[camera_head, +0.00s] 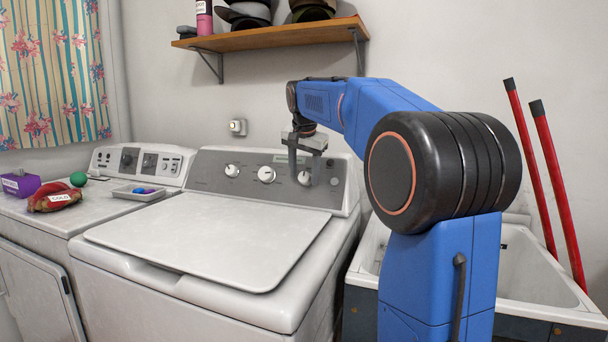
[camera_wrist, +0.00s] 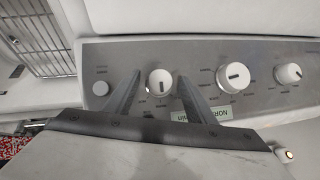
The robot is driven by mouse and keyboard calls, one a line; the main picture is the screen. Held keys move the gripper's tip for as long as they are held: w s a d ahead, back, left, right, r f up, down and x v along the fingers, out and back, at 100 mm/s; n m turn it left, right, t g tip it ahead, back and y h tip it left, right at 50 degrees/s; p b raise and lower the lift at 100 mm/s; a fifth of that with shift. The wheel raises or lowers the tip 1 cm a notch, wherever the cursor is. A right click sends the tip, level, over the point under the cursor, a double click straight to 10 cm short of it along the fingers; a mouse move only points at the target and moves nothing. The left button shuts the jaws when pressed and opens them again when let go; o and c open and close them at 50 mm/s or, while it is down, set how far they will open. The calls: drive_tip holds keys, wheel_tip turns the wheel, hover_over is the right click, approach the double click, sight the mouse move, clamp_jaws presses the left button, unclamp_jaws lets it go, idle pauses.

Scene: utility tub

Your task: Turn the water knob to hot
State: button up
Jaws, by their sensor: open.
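The washer's grey control panel (camera_head: 250,185) carries three white round knobs: a left knob (camera_head: 232,170), a larger middle knob (camera_head: 267,174) and a right knob (camera_head: 304,178). Their print is too small to read, so I cannot tell which is the water knob. My gripper (camera_head: 304,171) is open in front of the right knob. In the wrist view the panel is turned round. There my gripper's fingers (camera_wrist: 160,77) lie on either side of that knob (camera_wrist: 159,82), with gaps showing. Its dark pointer mark is visible. I cannot tell how far the fingertips are from the panel.
The large middle knob (camera_wrist: 234,77) is beside one finger in the wrist view. The washer's closed lid (camera_head: 205,240) is clear. A utility tub (camera_head: 535,285) and two red poles (camera_head: 560,200) stand at right. A shelf (camera_head: 280,35) hangs above.

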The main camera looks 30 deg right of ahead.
drive_tip(key=shift+f, duration=0.15)
drive_tip(key=shift+c, duration=0.3)
drive_tip(key=c, duration=1)
drive_tip(key=shift+m, duration=0.3)
drive_tip(key=m+t, duration=0.2)
drive_tip(key=shift+s+d+f+m+t+y, duration=0.1)
drive_tip(key=shift+s+m+t+y, duration=0.1)
drive_tip(key=shift+m+t+y, duration=0.15)
drive_tip(key=shift+s+f+m+t, duration=0.1)
drive_tip(key=shift+m+t, duration=1.25)
drive_tip(key=shift+m, duration=0.2)
